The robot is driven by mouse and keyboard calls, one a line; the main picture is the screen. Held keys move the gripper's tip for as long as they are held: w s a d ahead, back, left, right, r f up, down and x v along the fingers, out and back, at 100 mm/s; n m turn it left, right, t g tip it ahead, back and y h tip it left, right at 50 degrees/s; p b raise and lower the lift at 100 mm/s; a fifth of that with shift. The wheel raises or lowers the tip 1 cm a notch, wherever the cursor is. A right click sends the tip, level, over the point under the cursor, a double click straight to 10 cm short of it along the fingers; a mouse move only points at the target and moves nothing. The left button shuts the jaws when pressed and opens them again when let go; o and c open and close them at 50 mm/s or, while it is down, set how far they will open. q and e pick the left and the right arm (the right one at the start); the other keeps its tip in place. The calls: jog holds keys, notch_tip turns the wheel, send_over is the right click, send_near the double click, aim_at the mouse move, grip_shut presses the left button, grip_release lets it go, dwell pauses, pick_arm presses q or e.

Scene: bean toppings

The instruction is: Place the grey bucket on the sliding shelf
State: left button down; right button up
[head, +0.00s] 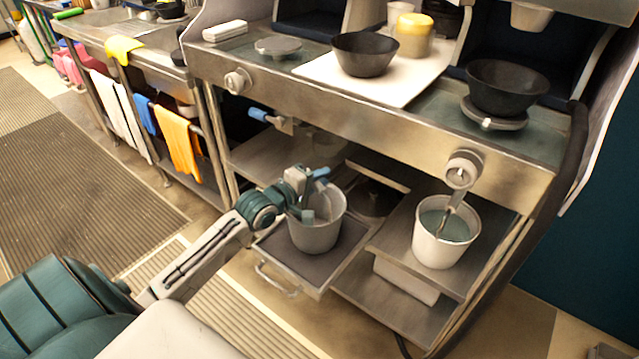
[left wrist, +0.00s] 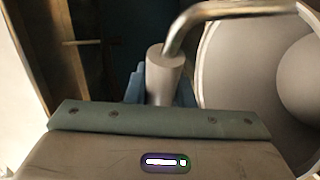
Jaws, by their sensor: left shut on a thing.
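The grey bucket (head: 322,234) is upright and directly over the dark surface of the pulled-out sliding shelf (head: 300,268). I cannot tell for sure whether its base touches the shelf. My left gripper (head: 308,202) is at the bucket's left rim, shut on its handle. In the left wrist view the handle's pale round grip (left wrist: 165,75) sits between the blue fingers, and its bent metal wire runs toward the bucket (left wrist: 225,65) at the right. The gripper hides part of the bucket's rim. My right gripper is in neither view.
A white bucket (head: 436,252) with liquid stands on the shelf board to the right. Dark bowls (head: 365,58) and a yellow-lidded jar (head: 414,42) stand on the counter above. The counter's metal front (head: 350,110) overhangs the shelves. Open floor lies to the left.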

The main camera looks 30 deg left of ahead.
pick_arm(q)
jog(key=shift+f, duration=0.45)
jog(key=c, duration=1.3)
grip_release()
jog(key=shift+o, duration=0.2)
